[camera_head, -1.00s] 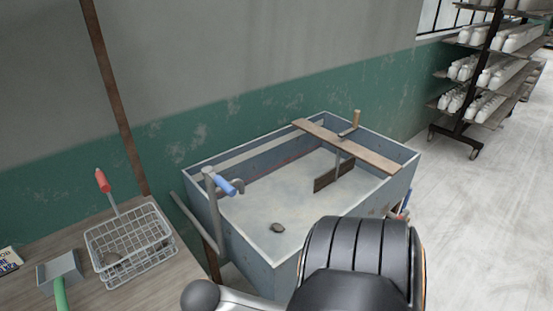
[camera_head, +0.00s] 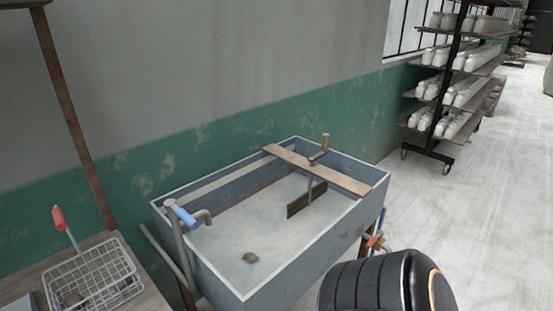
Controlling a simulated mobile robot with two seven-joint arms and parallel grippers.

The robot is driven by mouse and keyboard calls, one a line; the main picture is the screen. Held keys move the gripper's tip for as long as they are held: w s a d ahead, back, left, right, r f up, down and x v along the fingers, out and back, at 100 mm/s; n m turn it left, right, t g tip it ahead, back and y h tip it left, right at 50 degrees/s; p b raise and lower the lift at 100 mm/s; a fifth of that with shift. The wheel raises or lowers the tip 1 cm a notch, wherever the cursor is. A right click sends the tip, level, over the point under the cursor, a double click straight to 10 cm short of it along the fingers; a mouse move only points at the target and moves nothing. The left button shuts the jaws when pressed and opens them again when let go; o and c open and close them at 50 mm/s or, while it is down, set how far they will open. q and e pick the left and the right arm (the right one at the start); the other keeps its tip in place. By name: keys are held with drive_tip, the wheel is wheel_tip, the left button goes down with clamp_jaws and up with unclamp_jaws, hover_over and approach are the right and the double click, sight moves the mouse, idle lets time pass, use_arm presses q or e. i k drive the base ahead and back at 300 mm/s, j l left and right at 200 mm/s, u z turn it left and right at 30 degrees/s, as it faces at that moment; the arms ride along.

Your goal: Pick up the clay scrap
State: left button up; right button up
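A small grey-brown clay scrap (camera_head: 250,258) lies on the floor of the blue-grey trough (camera_head: 262,297), towards its near left part. A second dark lump (camera_head: 72,299) lies in the wire basket (camera_head: 95,277) at the lower left; I cannot tell for sure that it is clay. A dark ribbed part of my own arm shows at the bottom right, outside the trough. Neither gripper is in view.
A wooden board (camera_head: 318,170) lies across the trough, with a crank handle and a dark paddle (camera_head: 307,199) hanging into it. A tap with a blue handle (camera_head: 186,218) stands at the trough's left corner. A wheeled rack (camera_head: 452,90) holds white pieces. The floor at right is clear.

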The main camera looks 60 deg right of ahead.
sight(251, 257)
drive_tip(key=l+z, duration=0.1)
drive_tip(key=z, duration=0.3)
drive_tip(key=l+z, duration=0.1)
drive_tip(key=z, duration=0.3)
drive_tip(key=l+z, duration=0.15)
drive_tip(key=z, duration=0.25)
drive_tip(key=l+z, duration=0.15)
drive_tip(key=z, duration=0.25)
drive_tip(key=u, duration=0.45)
drive_tip(key=l+u, duration=0.2)
drive_tip(key=u, duration=0.15)
drive_tip(key=l+u, duration=0.2)
drive_tip(key=u, duration=0.2)
drive_tip(key=l+u, duration=0.2)
drive_tip(key=u, duration=0.15)
drive_tip(key=k+l+u, duration=0.2)
drive_tip(key=l, duration=0.2)
drive_tip(key=k+l+u, duration=0.1)
drive_tip(key=l+u, duration=0.15)
drive_tip(key=l, duration=0.2)
